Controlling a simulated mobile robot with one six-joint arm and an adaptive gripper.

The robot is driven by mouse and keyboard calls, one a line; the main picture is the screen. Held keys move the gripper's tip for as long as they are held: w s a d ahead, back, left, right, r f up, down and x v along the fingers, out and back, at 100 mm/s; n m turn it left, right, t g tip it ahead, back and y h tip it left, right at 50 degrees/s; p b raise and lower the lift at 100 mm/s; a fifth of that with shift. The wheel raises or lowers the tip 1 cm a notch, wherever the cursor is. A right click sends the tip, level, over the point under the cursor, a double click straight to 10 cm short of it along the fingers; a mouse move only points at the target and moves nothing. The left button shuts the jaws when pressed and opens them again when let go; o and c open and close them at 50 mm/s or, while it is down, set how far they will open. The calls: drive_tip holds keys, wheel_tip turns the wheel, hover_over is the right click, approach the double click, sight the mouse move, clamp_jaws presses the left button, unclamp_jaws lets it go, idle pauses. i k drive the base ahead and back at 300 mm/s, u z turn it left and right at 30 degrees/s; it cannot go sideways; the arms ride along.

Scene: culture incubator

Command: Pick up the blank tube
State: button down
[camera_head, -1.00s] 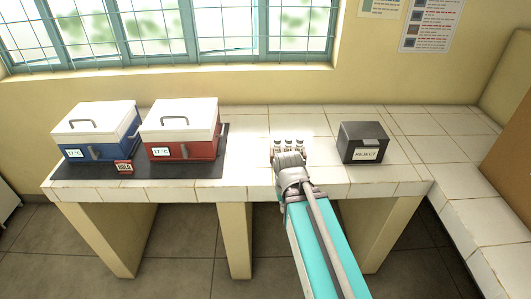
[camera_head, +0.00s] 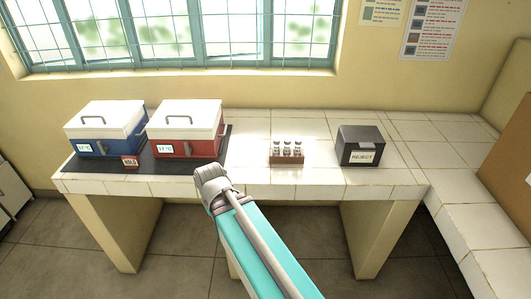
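A small brown rack (camera_head: 287,160) stands on the white tiled counter, right of its middle. Several small whitish tubes (camera_head: 288,148) stand upright in it. Their markings are too small to read, so I cannot tell which one is blank. My gripper (camera_head: 209,178) is in front of the counter's front edge, left of the rack and apart from it, below the red box. I see it from behind, and its fingertips are hidden, so I cannot tell whether it is open or holds anything.
A blue box (camera_head: 95,146) and a red box (camera_head: 178,149) with white lids stand on a dark mat (camera_head: 196,164) at the left. A red HOLD sign (camera_head: 130,162) is in front. A dark REJECT box (camera_head: 358,147) stands right of the rack. Counter between mat and rack is clear.

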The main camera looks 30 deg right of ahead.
sight(287, 142)
drive_tip(key=u, duration=0.2)
drive_tip(key=k, duration=1)
drive_tip(key=z, duration=0.8)
drive_tip(key=i, duration=1)
drive_tip(key=u, duration=0.05)
